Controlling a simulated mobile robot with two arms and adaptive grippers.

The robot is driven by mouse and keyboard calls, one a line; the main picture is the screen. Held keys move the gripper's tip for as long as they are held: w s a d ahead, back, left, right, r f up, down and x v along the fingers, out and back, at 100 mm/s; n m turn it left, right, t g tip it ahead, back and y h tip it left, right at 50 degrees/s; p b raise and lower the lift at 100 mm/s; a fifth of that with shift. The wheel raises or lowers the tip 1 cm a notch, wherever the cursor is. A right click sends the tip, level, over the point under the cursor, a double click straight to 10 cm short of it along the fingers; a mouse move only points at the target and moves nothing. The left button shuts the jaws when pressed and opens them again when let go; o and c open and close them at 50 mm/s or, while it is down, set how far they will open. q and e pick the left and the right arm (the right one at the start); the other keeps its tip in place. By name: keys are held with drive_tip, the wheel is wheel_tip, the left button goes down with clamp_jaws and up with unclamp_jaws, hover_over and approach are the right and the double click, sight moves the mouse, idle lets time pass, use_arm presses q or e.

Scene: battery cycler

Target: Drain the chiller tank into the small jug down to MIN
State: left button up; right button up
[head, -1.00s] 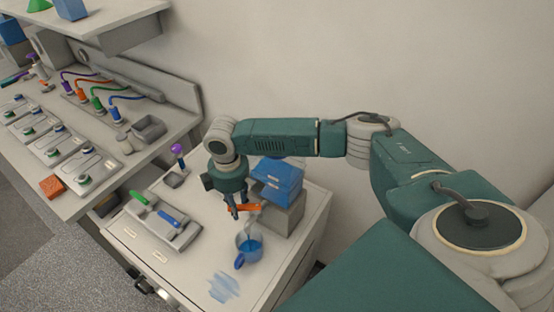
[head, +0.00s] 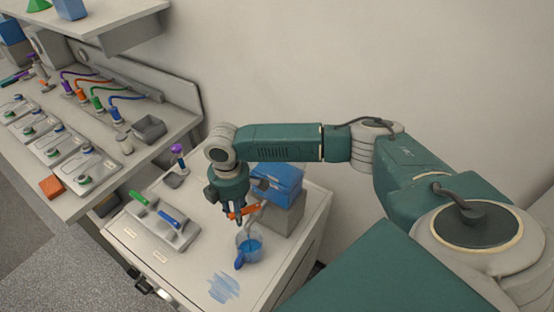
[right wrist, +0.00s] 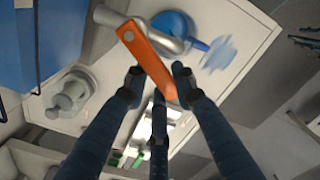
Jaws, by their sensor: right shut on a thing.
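My right gripper (head: 232,212) is shut on the orange tap handle (head: 244,211), at the front of the blue chiller tank (head: 280,180). In the right wrist view the orange handle (right wrist: 146,58) runs between my fingers (right wrist: 155,90), with the grey spout beside it. The tank sits on a grey block; its level marks cannot be read. The small clear jug (head: 250,247) stands upright below the spout, with blue liquid in it and a blue handle toward the front. Whether liquid is running is too small to tell. My left gripper is out of view.
A blue smear (head: 223,287) marks the cabinet top in front. A bench (head: 150,160) with cables and modules is at left.

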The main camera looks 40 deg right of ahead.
drive_tip(key=shift+s+a, duration=0.15)
drive_tip(key=w+m, duration=0.1)
drive_tip(key=m, duration=0.1)
drive_tip(key=d+m, duration=0.1)
drive_tip(key=shift+w+m, duration=0.35)
drive_tip(key=shift+m, duration=0.05)
idle(3.5)
drive_tip(key=m, duration=0.1)
drive_tip(key=w+d+m, duration=0.1)
drive_tip(key=shift+m, duration=0.3)
idle(2.7)
drive_tip(key=d+m, duration=0.1)
drive_tip(key=m, duration=0.1)
drive_tip(key=w+m, duration=0.1)
drive_tip(key=d+m, duration=0.1)
drive_tip(key=m, duration=0.1)
drive_tip(key=shift+w+d+m, duration=0.15)
drive_tip(key=shift+d+m, duration=0.15)
